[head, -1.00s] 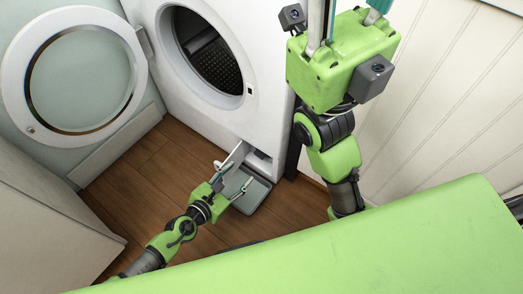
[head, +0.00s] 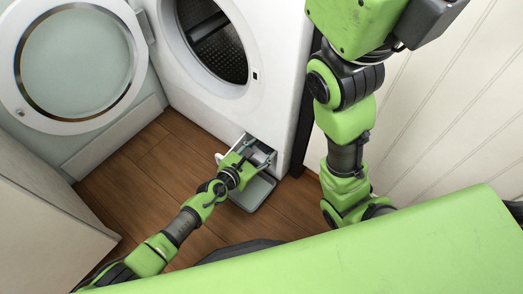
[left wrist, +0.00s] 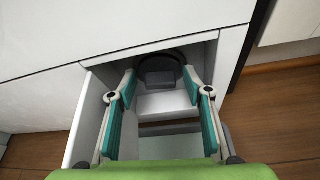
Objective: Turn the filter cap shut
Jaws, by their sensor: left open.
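The filter cap (left wrist: 160,74) is a dark round cap with a raised block-shaped grip, set deep in a recess low on the front of the white washing machine (head: 262,60). My left gripper (head: 245,150) reaches into that recess in the head view and hides most of it. In the left wrist view its teal fingers are open, one on each side of the cap's grip, with gaps visible. I cannot tell whether the fingertips are level with the grip. My right gripper's fingers are out of frame; only my right arm shows.
A white flap (left wrist: 92,115) stands open at the left of the recess. A shallow grey-green tray (head: 250,194) lies on the wooden floor (head: 135,185) below it. The round washer door (head: 75,65) hangs open at left. A white panelled wall (head: 445,110) is at right.

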